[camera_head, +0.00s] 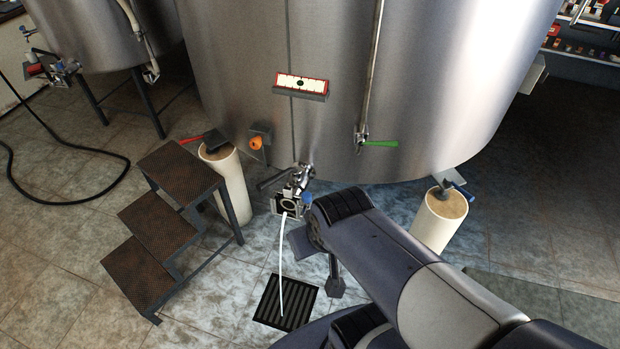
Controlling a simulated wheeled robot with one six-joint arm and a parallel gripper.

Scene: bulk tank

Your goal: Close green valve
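The green valve handle (381,143) sits on the lower front of the big steel tank (420,80), at the foot of a thin vertical pipe. The handle points right, roughly level, across the pipe. My arm comes in from the lower right, and its bend is below and left of the handle, apart from it in the picture. Small dark parts below the bend may belong to my gripper, but I cannot make out its fingers or whether they are open. Nothing of mine is seen touching the green handle.
A tank outlet (290,203) pours a white stream into the floor drain (286,302). Metal steps (165,225) stand left. A red handle (192,140) and an orange knob (256,143) are near the tank's left leg (228,185). A right leg (438,222) stands beyond my arm.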

